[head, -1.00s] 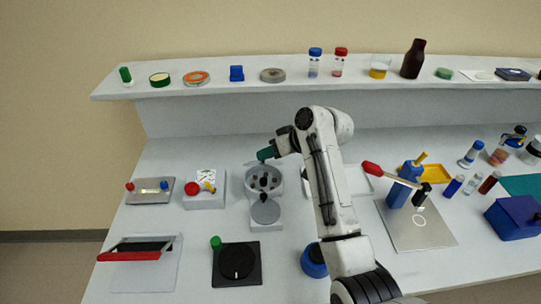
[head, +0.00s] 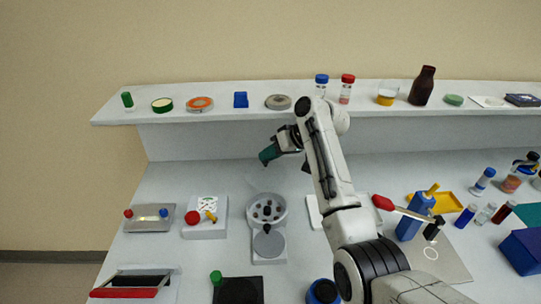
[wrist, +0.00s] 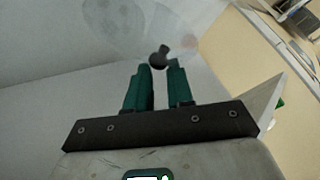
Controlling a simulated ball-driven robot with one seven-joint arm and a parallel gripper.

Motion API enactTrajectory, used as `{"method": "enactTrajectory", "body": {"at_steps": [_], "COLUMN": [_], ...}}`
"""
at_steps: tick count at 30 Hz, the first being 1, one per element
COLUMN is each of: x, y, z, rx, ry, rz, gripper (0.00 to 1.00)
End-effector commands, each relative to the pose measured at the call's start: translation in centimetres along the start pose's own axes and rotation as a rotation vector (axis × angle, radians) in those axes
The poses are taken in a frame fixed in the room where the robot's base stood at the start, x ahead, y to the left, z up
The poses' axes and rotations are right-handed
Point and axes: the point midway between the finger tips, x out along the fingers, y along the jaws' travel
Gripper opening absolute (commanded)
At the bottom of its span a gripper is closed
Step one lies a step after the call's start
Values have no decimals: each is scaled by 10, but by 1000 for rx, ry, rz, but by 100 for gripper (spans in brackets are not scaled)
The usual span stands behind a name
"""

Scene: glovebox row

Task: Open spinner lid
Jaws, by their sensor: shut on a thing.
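The spinner (head: 253,244) is a pale grey unit on the bench, in the middle left of the head view. Its round bowl (head: 283,212) is uncovered from above, showing a rotor with several dark holes and a dark centre. A faint, see-through lid (head: 265,178) stands raised behind the bowl, below my gripper (head: 267,157). In the wrist view, the clear lid (wrist: 205,30) spreads beyond my green fingers (wrist: 161,67), which are shut on its small dark knob (wrist: 158,56). The lid's hinge cannot be made out.
A white box with red and yellow knobs (head: 205,228) stands left of the spinner. A black plate with a green knob (head: 238,290) lies in front. A shelf (head: 220,122) with jars runs behind. A blue stand with a red-tipped lever (head: 412,222) is at right.

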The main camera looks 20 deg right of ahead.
Motion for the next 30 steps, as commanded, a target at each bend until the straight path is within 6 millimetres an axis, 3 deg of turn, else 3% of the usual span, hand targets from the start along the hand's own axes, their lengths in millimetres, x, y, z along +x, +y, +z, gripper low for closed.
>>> {"method": "enactTrajectory", "body": {"at_steps": [1, 17, 18, 25, 30], "x": [1, 3, 3, 4, 5], "y": [7, 9, 10, 8, 6], "z": [5, 9, 10, 10, 10], "rx": [8, 13, 13, 12, 9], "ry": [-3, -9, -9, -14, -15], "rz": [10, 10, 10, 8, 6], "gripper": [0, 0, 23, 45, 46]}}
